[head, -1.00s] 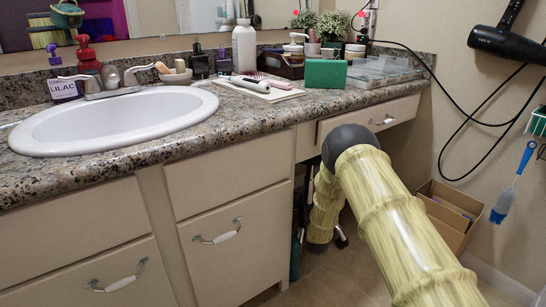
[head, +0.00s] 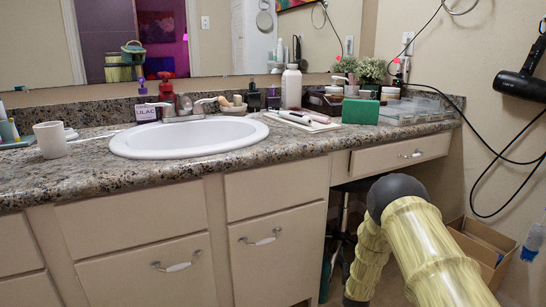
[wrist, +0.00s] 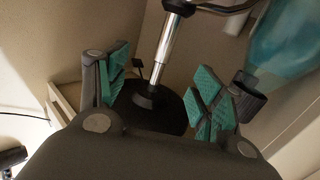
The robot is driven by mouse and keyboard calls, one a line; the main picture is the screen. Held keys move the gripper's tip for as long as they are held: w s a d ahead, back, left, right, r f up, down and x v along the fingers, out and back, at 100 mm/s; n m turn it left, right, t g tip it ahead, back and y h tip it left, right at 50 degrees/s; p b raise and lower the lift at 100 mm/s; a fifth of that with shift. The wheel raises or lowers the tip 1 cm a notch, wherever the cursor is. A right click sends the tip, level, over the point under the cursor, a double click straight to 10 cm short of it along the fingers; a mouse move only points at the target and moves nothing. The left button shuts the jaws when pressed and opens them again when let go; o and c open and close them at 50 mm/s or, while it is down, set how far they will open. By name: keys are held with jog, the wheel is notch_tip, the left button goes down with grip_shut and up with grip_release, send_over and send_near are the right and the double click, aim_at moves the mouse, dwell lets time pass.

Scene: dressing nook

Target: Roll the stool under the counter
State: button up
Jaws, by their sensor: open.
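The stool (wrist: 169,58) shows in the wrist view as a chrome post with a black hub and part of a metal ring at the top. My gripper (wrist: 160,92) is open, its green-padded fingers on either side of the lower post and hub. Contact cannot be told. In the head view, a dark, slim part of the stool (head: 343,212) shows in the shaded space below the counter drawer, mostly hidden by my arm. The granite counter (head: 330,141) runs above it. My gripper is hidden in the head view.
Cabinets (head: 272,240) close off the left of the knee space. A cardboard box (head: 484,252) stands on the floor at the right wall. Black cords and a hair dryer (head: 519,85) hang there. A teal item (wrist: 288,40) is near the right finger.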

jog(key=s+a+f+g+y+p, duration=0.1)
jog(key=s+f+g+p, duration=0.2)
jog(key=s, duration=0.7)
jog(key=s+a+f+n+g, duration=0.1)
jog(key=s+f+g, duration=0.2)
jog(key=s+f, duration=0.5)
jog(key=s+a+f+g+y+p, duration=0.1)
jog(key=s+a+f+g+p, duration=0.15)
jog(key=s, duration=0.95)
jog(key=s+a+r+g+y+p, duration=0.1)
jog(key=s+r+g+p, duration=0.15)
jog(key=s, duration=0.95)
jog(key=s+a+r+g+p, duration=0.1)
jog(key=s+r+g, duration=0.15)
jog(key=s, duration=0.95)
jog(key=s+a+r+g+y+p, duration=0.15)
jog(key=s+g, duration=0.25)
jog(key=s, duration=0.8)
notch_tip(320, 180, up, 38)
jog(key=p, duration=3.6)
jog(key=shift+f+n+h+p, duration=0.2)
jog(key=shift+n+h+p, duration=0.1)
jog(key=shift+h+p, duration=0.15)
jog(key=shift+t, duration=0.25)
jog(key=shift+s+d, duration=0.1)
jog(key=shift+d, duration=0.05)
